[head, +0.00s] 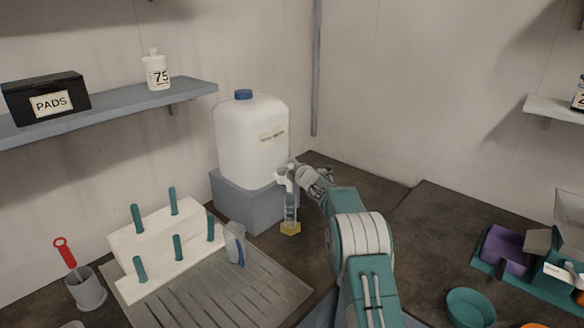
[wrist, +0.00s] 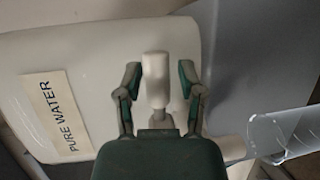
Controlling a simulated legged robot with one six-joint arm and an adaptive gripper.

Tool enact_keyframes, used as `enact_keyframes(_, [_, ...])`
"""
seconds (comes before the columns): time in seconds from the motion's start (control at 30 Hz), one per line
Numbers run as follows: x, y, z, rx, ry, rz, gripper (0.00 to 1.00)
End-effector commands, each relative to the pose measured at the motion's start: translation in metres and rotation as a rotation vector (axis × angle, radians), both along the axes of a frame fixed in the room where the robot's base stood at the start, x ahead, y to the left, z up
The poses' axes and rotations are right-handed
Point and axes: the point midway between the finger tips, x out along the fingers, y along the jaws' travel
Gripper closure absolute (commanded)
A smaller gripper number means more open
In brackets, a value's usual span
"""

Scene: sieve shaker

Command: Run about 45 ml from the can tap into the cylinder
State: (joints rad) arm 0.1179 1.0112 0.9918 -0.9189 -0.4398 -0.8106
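The white can (head: 250,140) with a blue cap stands on a grey block. Its "PURE WATER" label shows in the wrist view (wrist: 60,112). Its white tap (head: 281,180) faces my gripper (head: 300,173). In the wrist view the pale tap lever (wrist: 156,72) lies between the two fingers of my gripper (wrist: 158,82), with a small gap on each side. My gripper is open around the lever. The clear cylinder (head: 290,208) with a yellow foot stands below the tap; it also shows in the wrist view (wrist: 285,130). I cannot make out a liquid level in it.
The grey block (head: 245,203) bears the can. A white peg rack (head: 160,245), a clear jug (head: 235,245) and a ridged drain board (head: 240,290) are at left. A teal bowl (head: 470,307) and a teal tray (head: 490,270) are at right. Bare counter lies behind my arm.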

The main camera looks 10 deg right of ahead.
Motion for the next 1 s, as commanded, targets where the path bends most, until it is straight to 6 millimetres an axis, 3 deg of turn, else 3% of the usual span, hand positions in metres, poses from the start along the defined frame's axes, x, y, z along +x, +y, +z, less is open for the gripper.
enact_keyframes(0.03, [-0.0001, -0.0001, 0.0001, 0.0, 0.0, 0.0, 0.9])
enact_keyframes(0.07, [-0.0001, -0.0001, 0.0, 0.0, 0.0, 0.0, 1.0])
enact_keyframes(1.0, [-0.0068, -0.004, -0.0005, 0.003, -0.005, -0.182, 1.0])
